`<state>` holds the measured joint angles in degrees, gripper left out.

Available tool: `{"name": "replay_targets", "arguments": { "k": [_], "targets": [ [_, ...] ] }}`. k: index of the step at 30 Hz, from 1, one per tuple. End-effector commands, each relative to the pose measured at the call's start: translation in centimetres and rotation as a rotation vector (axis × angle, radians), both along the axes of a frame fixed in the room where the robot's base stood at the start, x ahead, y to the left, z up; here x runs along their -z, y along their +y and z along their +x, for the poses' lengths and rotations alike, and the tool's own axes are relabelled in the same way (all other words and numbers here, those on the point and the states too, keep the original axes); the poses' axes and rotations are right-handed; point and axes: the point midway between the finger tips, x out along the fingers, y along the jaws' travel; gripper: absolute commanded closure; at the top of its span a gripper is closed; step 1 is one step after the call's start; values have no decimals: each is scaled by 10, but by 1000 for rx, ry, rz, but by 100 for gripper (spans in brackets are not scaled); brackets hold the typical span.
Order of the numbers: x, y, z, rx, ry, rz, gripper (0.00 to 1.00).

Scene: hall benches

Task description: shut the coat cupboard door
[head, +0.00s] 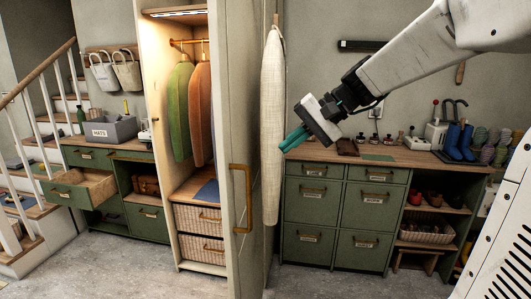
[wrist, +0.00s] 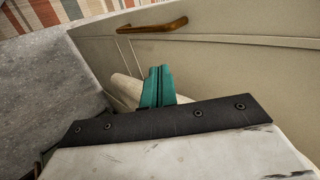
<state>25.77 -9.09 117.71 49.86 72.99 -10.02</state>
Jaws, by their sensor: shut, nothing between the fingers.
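The coat cupboard (head: 150,130) stands with its inside lit and its coats in plain view. Its pale door (head: 238,100) stands wide open, swung out toward me, and shows nearly edge-on. A brown bar handle (head: 242,198) is on the door; the handle (wrist: 153,25) and door panel (wrist: 240,65) also show in the wrist view. My gripper (head: 290,142) is to the right of the door, its teal fingers closed and empty. In the wrist view the fingers (wrist: 157,86) point toward the door. I cannot tell whether they touch anything.
A long cream padded board (head: 273,120) hangs upright between the door and my gripper; its pale end (wrist: 125,88) shows beside the fingers. A green drawer unit (head: 345,205) stands at right. At left, a drawer (head: 78,190) sticks out beside the stairs. Floor before the cupboard is clear.

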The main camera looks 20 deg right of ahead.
Motion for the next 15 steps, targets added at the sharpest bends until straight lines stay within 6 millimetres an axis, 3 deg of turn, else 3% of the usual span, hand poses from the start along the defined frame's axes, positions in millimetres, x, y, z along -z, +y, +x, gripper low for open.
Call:
{"name": "replay_targets", "arguments": {
  "k": [12,15],
  "targets": [
    [59,55,31,-7,6,0,100],
    [61,68,40,-6,2,-2,100]
  ]
}}
